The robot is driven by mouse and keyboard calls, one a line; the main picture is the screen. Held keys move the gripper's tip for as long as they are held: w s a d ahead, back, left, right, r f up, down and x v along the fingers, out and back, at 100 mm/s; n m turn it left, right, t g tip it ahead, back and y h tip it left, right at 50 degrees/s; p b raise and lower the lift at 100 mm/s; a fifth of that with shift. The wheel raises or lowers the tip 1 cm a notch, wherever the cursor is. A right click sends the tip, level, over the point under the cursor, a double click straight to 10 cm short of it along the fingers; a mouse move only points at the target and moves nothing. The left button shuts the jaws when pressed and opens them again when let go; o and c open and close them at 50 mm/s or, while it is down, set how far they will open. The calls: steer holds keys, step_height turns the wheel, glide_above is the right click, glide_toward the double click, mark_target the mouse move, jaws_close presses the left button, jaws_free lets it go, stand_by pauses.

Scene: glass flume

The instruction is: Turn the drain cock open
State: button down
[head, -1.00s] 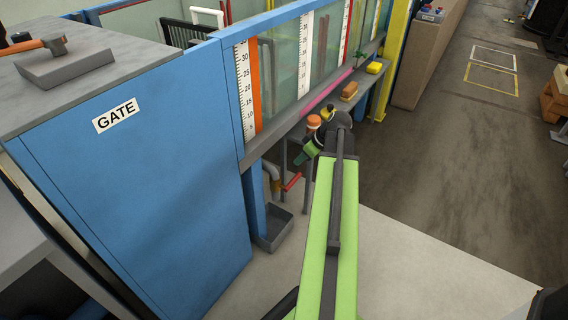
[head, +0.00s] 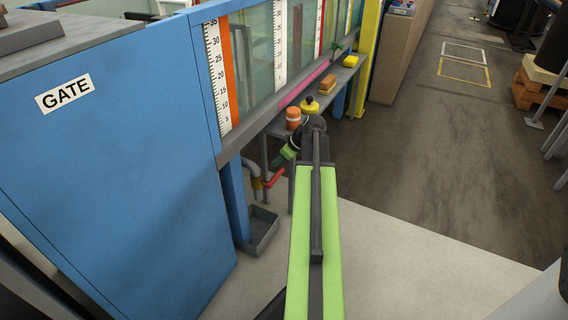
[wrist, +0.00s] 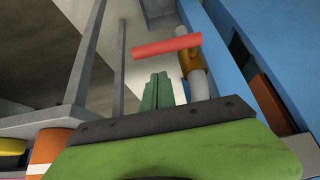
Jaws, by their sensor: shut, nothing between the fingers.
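The drain cock has a red lever (head: 275,179) and a brass body (head: 257,184) on a grey pipe, low beside the flume. In the wrist view the red lever (wrist: 166,46) sticks out to the left from the brass body (wrist: 190,60), crosswise to the pipe. My gripper (head: 277,163) is shut and empty, close above the lever in the head view. In the wrist view its green fingers (wrist: 157,82) point towards the lever, with a small gap in the picture. I cannot tell whether they touch.
A grey tray (head: 262,232) stands on the floor below the cock. The blue gate cabinet (head: 110,150) is at left.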

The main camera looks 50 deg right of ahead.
mark_target(275, 178)
steer(key=f, duration=0.1)
steer(key=f+b, duration=0.1)
steer(key=f, duration=0.1)
steer(key=shift+s+b, duration=0.3)
steer(key=shift+s, duration=0.1)
steer(key=shift+d, duration=0.1)
steer(key=shift+r, duration=0.1)
